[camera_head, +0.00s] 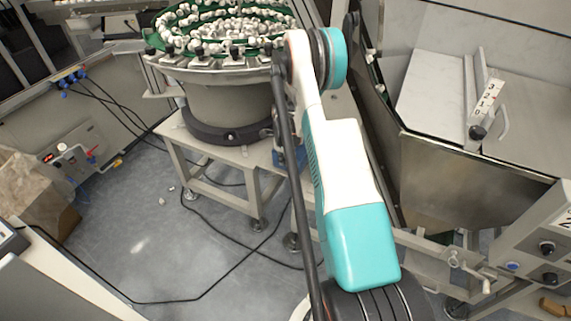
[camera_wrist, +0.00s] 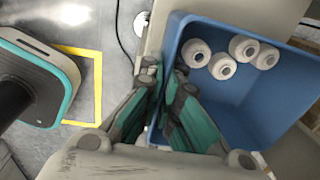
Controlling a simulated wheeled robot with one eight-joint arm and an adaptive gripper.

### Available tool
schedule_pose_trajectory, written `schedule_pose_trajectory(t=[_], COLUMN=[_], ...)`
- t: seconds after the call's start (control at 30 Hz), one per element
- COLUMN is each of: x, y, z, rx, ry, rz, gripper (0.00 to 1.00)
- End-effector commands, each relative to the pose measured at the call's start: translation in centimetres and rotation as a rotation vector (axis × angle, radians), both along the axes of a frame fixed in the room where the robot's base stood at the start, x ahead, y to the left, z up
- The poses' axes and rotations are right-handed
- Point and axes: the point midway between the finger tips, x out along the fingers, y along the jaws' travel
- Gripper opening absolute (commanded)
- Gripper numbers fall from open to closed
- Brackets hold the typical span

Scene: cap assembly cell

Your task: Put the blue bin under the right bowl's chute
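The blue bin (camera_wrist: 225,95) fills the right of the wrist view, with several white round caps (camera_wrist: 222,66) inside it. My gripper (camera_wrist: 162,75) has its two green-and-grey fingers on either side of the bin's left wall, close together with the rim between them. In the head view my arm hides the gripper and most of the bin; only a small blue patch (camera_head: 283,158) shows beside the stand. A feeder bowl (camera_head: 228,95) with white caps on a green track stands at the top centre. Its chute is hidden behind my arm.
The bowl's pale stand (camera_head: 215,165) has legs and feet on the grey floor. A large metal hopper (camera_head: 470,175) stands at the right. Black cables (camera_head: 240,262) cross the otherwise open floor at left. A cardboard box (camera_head: 38,195) sits at the far left.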

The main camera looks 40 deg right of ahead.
Motion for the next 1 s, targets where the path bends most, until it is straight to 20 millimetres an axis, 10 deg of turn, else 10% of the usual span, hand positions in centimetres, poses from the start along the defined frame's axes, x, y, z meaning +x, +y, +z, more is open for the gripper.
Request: schedule_pose_trajectory(t=[0.33,0.47,1.0], x=[0.0,0.0,0.0], y=[0.0,0.0,0.1], z=[-0.2,-0.2,2.3], rx=[0.000,0.000,0.000], ry=[0.000,0.000,0.000], rz=[0.000,0.000,0.001], gripper=[0.00,0.25,0.25])
